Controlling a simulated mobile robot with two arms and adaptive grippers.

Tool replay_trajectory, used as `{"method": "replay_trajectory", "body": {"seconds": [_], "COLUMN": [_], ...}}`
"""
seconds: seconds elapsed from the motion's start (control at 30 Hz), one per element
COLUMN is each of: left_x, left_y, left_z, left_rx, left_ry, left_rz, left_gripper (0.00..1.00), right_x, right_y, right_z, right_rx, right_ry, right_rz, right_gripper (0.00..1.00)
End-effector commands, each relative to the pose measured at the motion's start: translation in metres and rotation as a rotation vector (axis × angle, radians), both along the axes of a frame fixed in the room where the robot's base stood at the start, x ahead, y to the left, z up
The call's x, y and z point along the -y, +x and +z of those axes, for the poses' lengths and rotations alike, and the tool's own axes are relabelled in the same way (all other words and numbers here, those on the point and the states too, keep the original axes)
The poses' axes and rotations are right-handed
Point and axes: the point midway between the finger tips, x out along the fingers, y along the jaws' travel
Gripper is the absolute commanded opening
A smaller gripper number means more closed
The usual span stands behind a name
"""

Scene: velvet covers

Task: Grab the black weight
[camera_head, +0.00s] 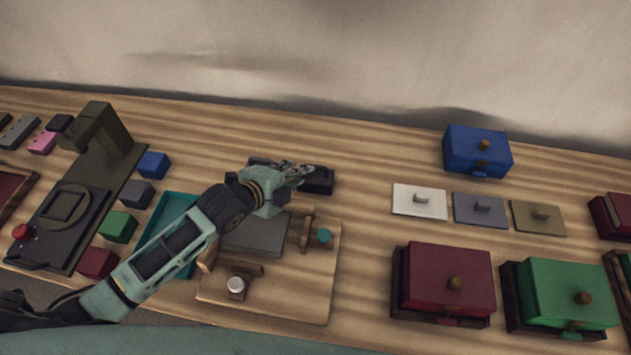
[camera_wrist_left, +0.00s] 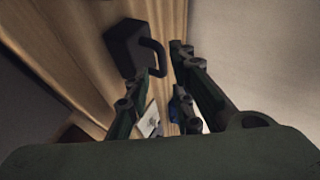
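The black weight (camera_head: 320,181) sits on the wooden table near the middle, partly hidden behind my left gripper (camera_head: 299,174). In the left wrist view the black weight (camera_wrist_left: 124,48) is a dark block with a loop handle facing my gripper. My left gripper (camera_wrist_left: 161,62) is open there, with one finger on each side of the handle's line. The handle appears at or just beyond the fingertips; I cannot tell whether they touch it. My right gripper is not in view.
A wooden board with a grey plate (camera_head: 257,234) lies under my left forearm. A teal tray (camera_head: 174,207) and small coloured cubes are to the left. Flat handled plates (camera_head: 419,202) and a blue box (camera_head: 477,152) stand to the right. A pale draped cloth (camera_head: 330,60) is behind the table.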

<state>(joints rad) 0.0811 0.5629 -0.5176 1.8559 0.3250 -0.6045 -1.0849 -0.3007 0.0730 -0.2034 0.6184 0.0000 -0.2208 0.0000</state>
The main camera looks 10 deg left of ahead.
Motion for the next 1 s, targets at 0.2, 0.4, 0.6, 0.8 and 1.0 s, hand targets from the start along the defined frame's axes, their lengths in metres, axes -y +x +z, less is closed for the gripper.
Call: {"method": "replay_trajectory", "body": {"seconds": [0.2, 0.4, 0.6, 0.8, 1.0], "left_x": [0.006, 0.011, 0.019, 0.022, 0.022], "left_y": [0.011, 0.028, 0.045, 0.051, 0.051], "left_z": [-0.005, -0.014, -0.027, -0.032, -0.032], "left_rx": [0.0, -0.001, -0.001, 0.0, 0.0], "left_ry": [-0.001, -0.002, -0.001, -0.001, 0.0], "left_rz": [0.0, 0.001, -0.001, -0.001, -0.001], "left_gripper": [0.22, 0.22, 0.22, 0.22, 0.21], "right_x": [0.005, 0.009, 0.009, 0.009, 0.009], "right_y": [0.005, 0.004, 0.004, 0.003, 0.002], "right_z": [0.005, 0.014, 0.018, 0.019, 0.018], "right_rx": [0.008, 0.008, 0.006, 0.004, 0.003], "right_ry": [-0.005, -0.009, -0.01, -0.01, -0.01], "right_rz": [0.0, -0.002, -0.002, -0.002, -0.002], "right_gripper": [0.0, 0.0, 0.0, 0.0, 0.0]}}
